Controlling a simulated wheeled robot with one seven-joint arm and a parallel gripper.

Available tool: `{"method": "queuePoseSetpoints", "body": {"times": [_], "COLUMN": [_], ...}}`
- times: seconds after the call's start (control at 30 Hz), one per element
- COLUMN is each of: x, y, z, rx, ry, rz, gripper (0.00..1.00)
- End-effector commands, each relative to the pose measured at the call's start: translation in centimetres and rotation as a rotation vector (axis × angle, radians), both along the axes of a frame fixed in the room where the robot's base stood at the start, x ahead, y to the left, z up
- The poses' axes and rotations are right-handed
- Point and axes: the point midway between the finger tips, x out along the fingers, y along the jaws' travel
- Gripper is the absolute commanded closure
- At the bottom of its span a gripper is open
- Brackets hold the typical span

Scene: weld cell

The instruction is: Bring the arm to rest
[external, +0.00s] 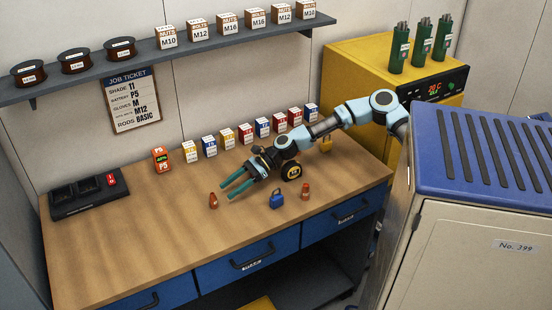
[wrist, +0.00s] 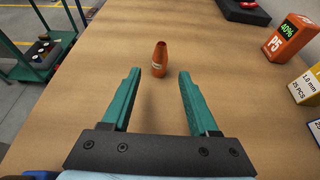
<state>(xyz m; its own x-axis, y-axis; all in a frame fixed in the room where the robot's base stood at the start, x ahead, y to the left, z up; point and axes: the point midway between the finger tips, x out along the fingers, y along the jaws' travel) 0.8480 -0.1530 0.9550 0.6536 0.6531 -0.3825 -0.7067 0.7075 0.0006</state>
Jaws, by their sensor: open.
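My gripper (external: 236,188) has two green fingers. It is open and empty, held over the middle of the wooden workbench (external: 125,240). In the wrist view my gripper (wrist: 157,98) shows its fingers spread apart, with only bench top between them. A small orange-brown cone-shaped piece (wrist: 160,60) stands upright beyond the fingertips, apart from them. The same piece (external: 213,200) shows in the external view just left of the fingers. My arm reaches in from the right side, bent at the elbow.
Behind my gripper stands a row of small boxes (external: 228,139) and an orange P5 battery (external: 160,158). A black charger (external: 88,194) sits left. The front-left bench top is clear.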

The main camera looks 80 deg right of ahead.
Motion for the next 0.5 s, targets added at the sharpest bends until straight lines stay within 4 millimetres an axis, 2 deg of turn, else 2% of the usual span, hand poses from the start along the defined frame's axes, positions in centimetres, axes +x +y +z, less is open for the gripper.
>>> {"method": "queuePoseSetpoints", "body": {"times": [0.13,0.5], "x": [-0.89,-1.12], "y": [-0.85,-0.81], "z": [0.47,0.68], "rx": [0.000,-0.002], "ry": [0.000,0.001], "rz": [0.001,0.005], "gripper": [0.40,0.40]}}
